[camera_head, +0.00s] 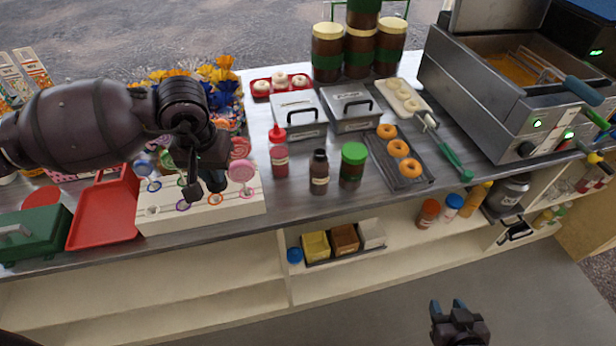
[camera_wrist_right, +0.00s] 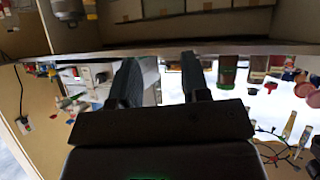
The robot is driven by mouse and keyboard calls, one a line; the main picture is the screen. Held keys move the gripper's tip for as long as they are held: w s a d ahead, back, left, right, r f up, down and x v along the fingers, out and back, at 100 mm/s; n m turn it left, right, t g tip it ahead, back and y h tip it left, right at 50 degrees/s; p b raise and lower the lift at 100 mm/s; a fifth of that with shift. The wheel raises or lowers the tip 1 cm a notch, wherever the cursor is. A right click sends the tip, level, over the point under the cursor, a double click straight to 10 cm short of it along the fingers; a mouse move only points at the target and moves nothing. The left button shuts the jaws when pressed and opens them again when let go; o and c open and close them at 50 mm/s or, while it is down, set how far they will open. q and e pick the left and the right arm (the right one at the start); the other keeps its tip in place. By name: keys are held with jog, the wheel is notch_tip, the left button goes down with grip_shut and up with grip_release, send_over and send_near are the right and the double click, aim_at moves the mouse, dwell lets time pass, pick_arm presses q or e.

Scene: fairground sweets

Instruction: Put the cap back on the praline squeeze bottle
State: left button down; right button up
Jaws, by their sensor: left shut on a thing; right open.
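A small brown squeeze bottle (camera_head: 319,172) with a pale label and a dark, narrow top stands upright near the counter's front edge; it looks like the praline bottle. I cannot make out a loose cap for it. My left gripper (camera_head: 205,190) is over the lollipop stand, left of the bottle and apart from it. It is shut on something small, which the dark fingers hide. My right gripper (camera_head: 448,306) is open and empty, low in front of the counter; its fingers also show apart in the right wrist view (camera_wrist_right: 160,82).
A red squeeze bottle (camera_head: 279,160) and a green-lidded jar (camera_head: 352,167) flank the brown bottle. A doughnut tray (camera_head: 412,182) lies to the right. The lollipop stand (camera_head: 245,207) is under my left gripper. A blue-topped item (camera_head: 294,256) sits on the lower shelf.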

pick_arm(q)
jog(key=shift+a, duration=0.4)
pick_arm(e)
jog(key=shift+w+a+r, duration=0.1)
jog(key=shift+w+a, duration=0.05)
jog(key=shift+a, duration=0.3)
pick_arm(q)
jog(key=shift+d, duration=0.1)
pick_arm(e)
jog(key=shift+w+r, duration=0.1)
jog(key=shift+w, duration=0.15)
